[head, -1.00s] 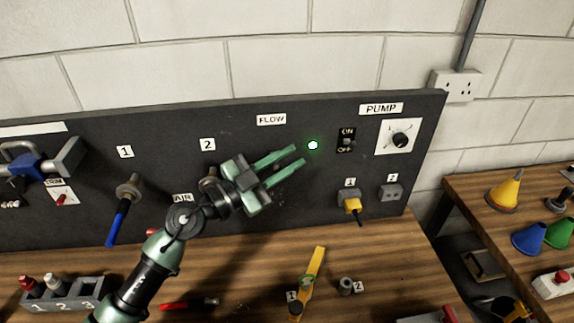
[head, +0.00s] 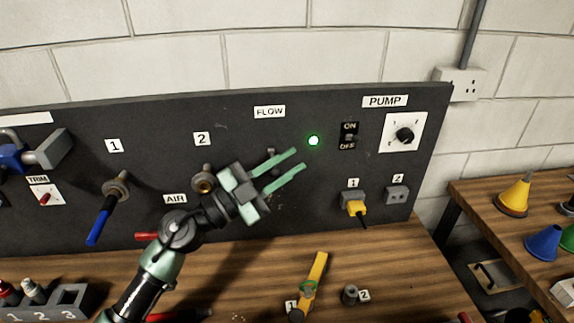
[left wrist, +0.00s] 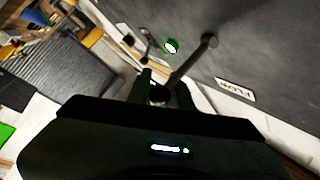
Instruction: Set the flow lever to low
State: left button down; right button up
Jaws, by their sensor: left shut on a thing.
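The flow lever (left wrist: 188,62) is a thin dark rod on the black panel in the left wrist view. It runs from a round pivot on the panel to a knob between my fingers. My left gripper (left wrist: 162,92) is shut on the knob end. In the head view my left gripper (head: 298,160) is below and right of the FLOW label (head: 270,112), in front of the panel (head: 235,125). The arm and fingers hide most of the lever there; only a small dark part (head: 270,155) shows behind the fingers. My right gripper is not in view.
A lit green lamp (head: 313,141) is just right of the fingertips. The ON/OFF switch (head: 348,137) and pump dial (head: 404,135) are further right. Valve 2 (head: 203,182) is close behind my wrist.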

pick_arm(q)
jog(key=c, duration=1.3)
grip_release()
jog(key=shift+f, duration=0.1)
jog(key=b+v, duration=0.2)
jog(key=v, duration=0.5)
jog(key=shift+s+a+b, duration=0.15)
jog(key=shift+a+b, duration=0.1)
jog(key=shift+b, duration=0.05)
